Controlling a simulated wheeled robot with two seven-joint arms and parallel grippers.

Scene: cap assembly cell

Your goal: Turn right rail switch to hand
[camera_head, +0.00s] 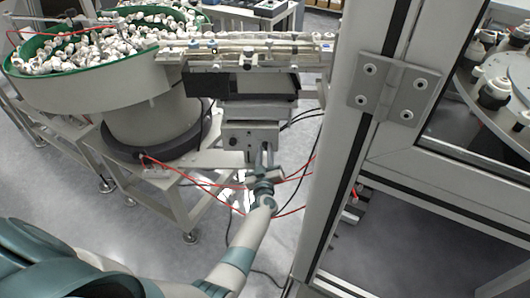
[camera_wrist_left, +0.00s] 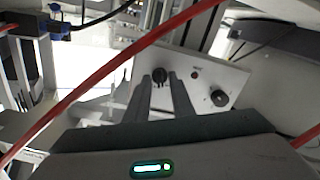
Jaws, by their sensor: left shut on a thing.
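A pale control panel (camera_head: 241,131) sits under the feeder rail; it also shows in the left wrist view (camera_wrist_left: 227,79). It bears two black rotary switches. My left gripper (camera_head: 265,150) reaches up to the panel's right part in the head view. In the left wrist view its fingers (camera_wrist_left: 166,79) are shut on one black switch (camera_wrist_left: 159,74). The other switch (camera_wrist_left: 219,98) stands free beside it; in the head view it is the dark knob (camera_head: 233,142) at the left. The held switch's pointer direction is hard to tell. My right gripper is not in view.
The feeder rail (camera_head: 250,48) runs above the panel. A bowl feeder (camera_head: 95,89) with white caps stands at the left. A cabinet frame post (camera_head: 340,150) is close on the right. Red tubes (camera_wrist_left: 115,72) and black cables hang around my left gripper.

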